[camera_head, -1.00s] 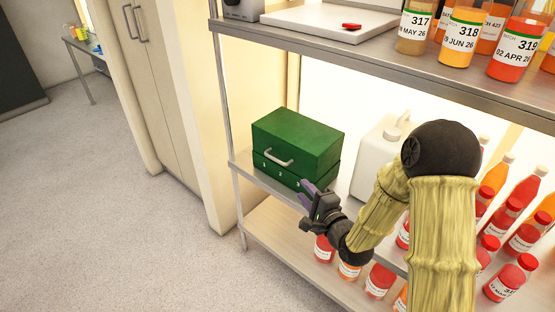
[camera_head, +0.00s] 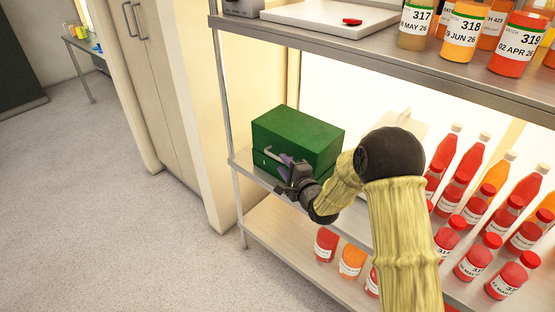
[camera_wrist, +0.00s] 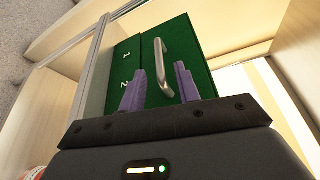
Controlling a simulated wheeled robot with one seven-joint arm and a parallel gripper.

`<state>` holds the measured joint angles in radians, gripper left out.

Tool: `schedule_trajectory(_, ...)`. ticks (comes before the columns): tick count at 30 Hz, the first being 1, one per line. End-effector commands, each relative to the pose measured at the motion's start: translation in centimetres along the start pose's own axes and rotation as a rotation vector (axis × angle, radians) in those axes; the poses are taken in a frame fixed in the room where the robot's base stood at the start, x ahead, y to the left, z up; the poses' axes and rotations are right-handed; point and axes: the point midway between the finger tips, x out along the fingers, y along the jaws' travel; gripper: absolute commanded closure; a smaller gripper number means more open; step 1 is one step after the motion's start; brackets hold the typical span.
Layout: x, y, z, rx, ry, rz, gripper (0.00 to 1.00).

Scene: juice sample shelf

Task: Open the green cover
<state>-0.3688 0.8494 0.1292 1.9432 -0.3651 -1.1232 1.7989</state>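A green box with a green cover (camera_head: 305,132) stands shut on the middle shelf, at its left end. A silver handle (camera_wrist: 168,65) is fixed to the front of the cover. In the wrist view the cover (camera_wrist: 187,40) fills the upper middle, and the numbers 1 and 2 show on the lower part. My gripper (camera_head: 284,165) is at the box's front, close to the handle. In the wrist view its two purple fingers (camera_wrist: 160,82) are apart, with the lower end of the handle between them. I cannot tell whether they touch it. My gripper partly hides the box front in the head view.
Several juice bottles (camera_head: 475,160) stand on the right, and more (camera_head: 352,258) are on the lower shelf. A white container (camera_head: 400,130) is behind my arm. The upper shelf (camera_head: 400,52) overhangs the box. Open floor (camera_head: 110,220) lies to the left.

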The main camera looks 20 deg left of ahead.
Motion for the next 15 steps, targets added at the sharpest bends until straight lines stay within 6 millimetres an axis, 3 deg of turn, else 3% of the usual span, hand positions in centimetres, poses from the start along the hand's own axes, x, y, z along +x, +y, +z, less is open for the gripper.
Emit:
schedule_trajectory(7, 3.6, 0.1, 0.0, -0.002, -0.001, -0.001, 0.68)
schedule_trajectory(15, 4.8, 0.0, 0.0, 0.0, 0.0, 0.0, 0.68)
